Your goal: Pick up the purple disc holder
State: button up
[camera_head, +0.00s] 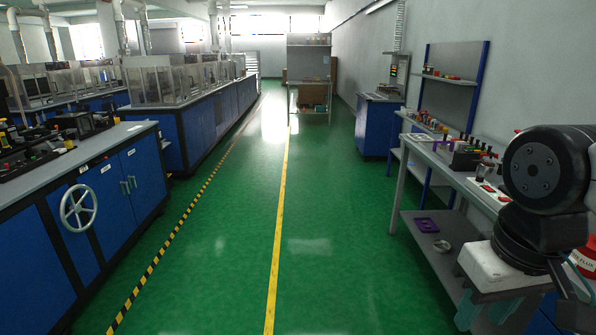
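A small flat purple piece (426,225), which looks like the disc holder, lies on the lower shelf of the grey workbench at the right. Its fine shape is too small to make out. My black arm (545,175) fills the right edge, nearer to the camera than the bench. I cannot make out my gripper's fingers in this view.
A round grey metal part (442,246) lies beside the purple piece on the lower shelf (412,250). The bench top (452,176) above carries several small items. Blue cabinets (100,205) line the left. The green aisle floor (330,240) is clear.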

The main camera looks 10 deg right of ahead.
aim_at(445, 142)
jog(key=u, duration=0.25)
jog(key=i, duration=2)
jog(key=z, duration=0.45)
jog(key=i, duration=1.65)
jog(key=z, duration=1.4)
jog(key=i, duration=0.75)
jog(key=z, duration=0.35)
